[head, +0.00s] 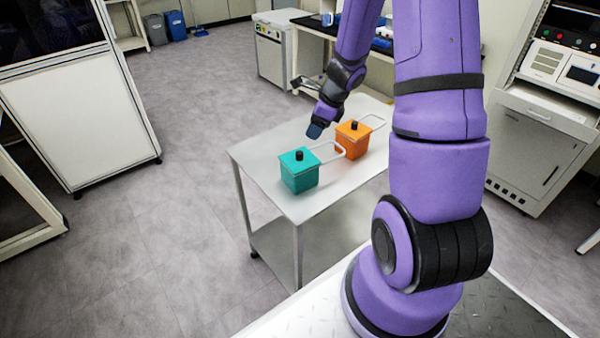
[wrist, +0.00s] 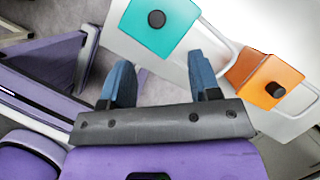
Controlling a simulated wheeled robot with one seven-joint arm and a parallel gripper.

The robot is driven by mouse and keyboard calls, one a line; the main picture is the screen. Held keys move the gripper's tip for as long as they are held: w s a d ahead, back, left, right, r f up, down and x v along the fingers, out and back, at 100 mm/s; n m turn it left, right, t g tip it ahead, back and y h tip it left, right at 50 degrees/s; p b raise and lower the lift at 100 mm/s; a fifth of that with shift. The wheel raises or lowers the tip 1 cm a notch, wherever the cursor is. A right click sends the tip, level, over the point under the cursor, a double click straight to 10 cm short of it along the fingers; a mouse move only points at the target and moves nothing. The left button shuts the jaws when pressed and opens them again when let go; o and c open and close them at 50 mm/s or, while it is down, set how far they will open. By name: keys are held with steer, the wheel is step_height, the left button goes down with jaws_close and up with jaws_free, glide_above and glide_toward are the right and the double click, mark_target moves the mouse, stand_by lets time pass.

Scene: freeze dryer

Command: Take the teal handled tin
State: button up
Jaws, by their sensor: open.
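The teal tin (head: 299,174) is a square box with a black knob on its lid and a pale loop handle at its right side. It stands upright near the left end of a white table. It also shows at the top of the wrist view (wrist: 160,24). My gripper (head: 315,130) is above the table, behind and a little right of the teal tin in the head view. In the wrist view its two blue fingers (wrist: 162,78) are apart with nothing between them, and the teal tin lies beyond the fingertips. I see no contact.
An orange tin (head: 352,140) of the same shape, with its own loop handle, stands to the right of the teal one. The table (head: 262,152) is otherwise clear at its left end. White equipment stands at the left and right, and the grey floor is open to the left.

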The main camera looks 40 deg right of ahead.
glide_above(300, 152)
steer(key=s+d, duration=0.2)
step_height(300, 152, down, 4)
steer(key=shift+d+f, duration=0.1)
steer(key=shift+a+x, duration=0.1)
steer(key=shift+x, duration=1.4)
steer(key=shift+a+x, duration=0.15)
steer(key=shift+x, duration=1.35)
jaws_close()
